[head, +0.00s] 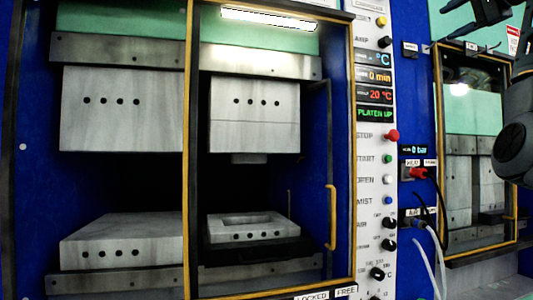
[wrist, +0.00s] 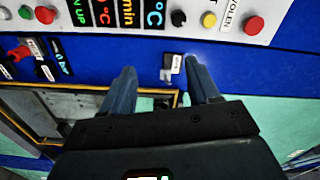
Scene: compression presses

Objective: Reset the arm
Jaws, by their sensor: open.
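The fingers look clear of the panel, though the exact gap cannot be told. Part of my arm shows at the right edge of the head view.
A press with a yellow-framed door (head: 332,218) stands at left, its grey platens (head: 255,112) apart. A control panel (head: 375,180) with a red stop button (head: 391,136) and displays is beside it. A second press window (head: 473,150) is at right. Hoses (head: 440,255) hang between them.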

